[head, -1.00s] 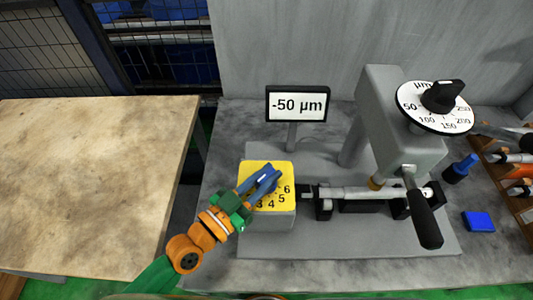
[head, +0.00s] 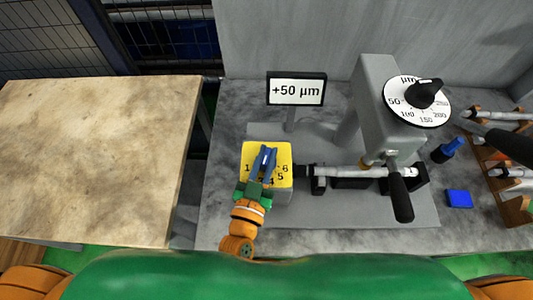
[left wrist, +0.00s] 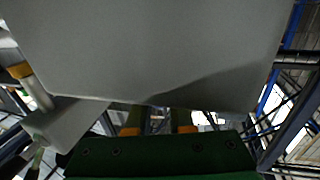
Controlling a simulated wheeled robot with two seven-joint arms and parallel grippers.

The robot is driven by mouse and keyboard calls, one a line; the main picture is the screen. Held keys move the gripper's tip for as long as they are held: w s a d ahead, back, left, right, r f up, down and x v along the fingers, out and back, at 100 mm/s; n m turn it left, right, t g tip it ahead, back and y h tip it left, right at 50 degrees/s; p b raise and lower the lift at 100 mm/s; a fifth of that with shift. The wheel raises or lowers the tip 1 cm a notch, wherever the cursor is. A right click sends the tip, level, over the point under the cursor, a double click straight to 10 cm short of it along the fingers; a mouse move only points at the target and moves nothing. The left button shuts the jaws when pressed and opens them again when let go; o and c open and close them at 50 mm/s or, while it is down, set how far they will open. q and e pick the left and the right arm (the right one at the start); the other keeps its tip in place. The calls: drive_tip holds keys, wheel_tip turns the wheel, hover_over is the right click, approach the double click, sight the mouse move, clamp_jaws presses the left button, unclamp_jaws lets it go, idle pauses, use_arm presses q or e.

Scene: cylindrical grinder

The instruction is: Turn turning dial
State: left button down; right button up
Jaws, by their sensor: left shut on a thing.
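The turning dial has a yellow face (head: 284,154) with black numbers and sits on a grey box left of the grinder's spindle in the head view. My left gripper (head: 264,156) reaches over it from the front, its blue fingers shut on the dial's knob. The fingers mostly hide the knob and some numbers. A display (head: 296,90) behind the dial reads +50 µm. In the left wrist view, a large grey surface (left wrist: 150,50) fills the upper part. My right gripper is not in view.
A grey machine head (head: 375,100) with a white scale disc, black knob (head: 424,94) and black-handled lever (head: 400,198) stands right of the dial. A blue block (head: 459,199) and a rack of cylindrical parts (head: 511,172) lie farther right. A bare wooden table (head: 90,150) is at left.

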sight(263, 167)
use_arm(q)
drive_tip(key=c, duration=0.8)
unclamp_jaws()
drive_tip(key=b+v, duration=0.1)
drive_tip(key=v, duration=0.5)
drive_tip(key=shift+s+a+f, duration=0.1)
drive_tip(key=shift+s+f, duration=0.05)
drive_tip(key=shift+s, duration=0.4)
drive_tip(key=shift+w, duration=0.1)
